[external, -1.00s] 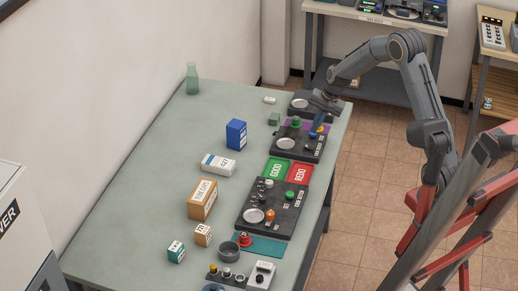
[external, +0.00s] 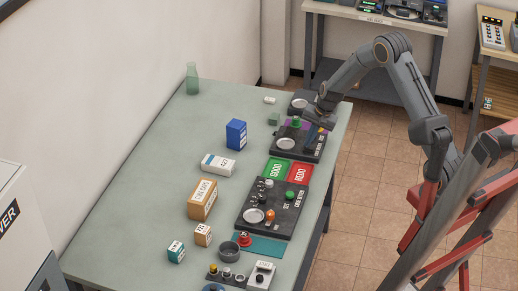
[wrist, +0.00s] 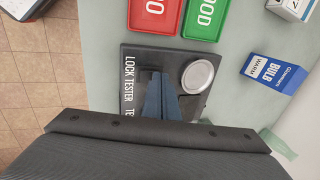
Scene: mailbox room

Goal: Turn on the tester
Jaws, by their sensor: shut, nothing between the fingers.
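My gripper (external: 309,142) is shut and empty, low over the right part of a black tester panel on the table. In the wrist view, its dark blue fingers (wrist: 160,78) are together over this panel (wrist: 133,108), whose lettering reads "LOCK TESTER". A round silver plate (external: 286,143) sits on the panel and shows beside the fingers in the wrist view (wrist: 198,76). A green knob (external: 296,123) shows at the panel's far side in the external view. The fingers hide the spot beneath them, and I cannot tell whether they touch it.
A green tray (external: 277,168) and a red tray (external: 300,174) lie beside the panel. Another black panel (external: 287,217) with an orange knob (external: 270,215) is nearer. A blue bulb box (external: 236,134) stands left. The table's left side is mostly clear.

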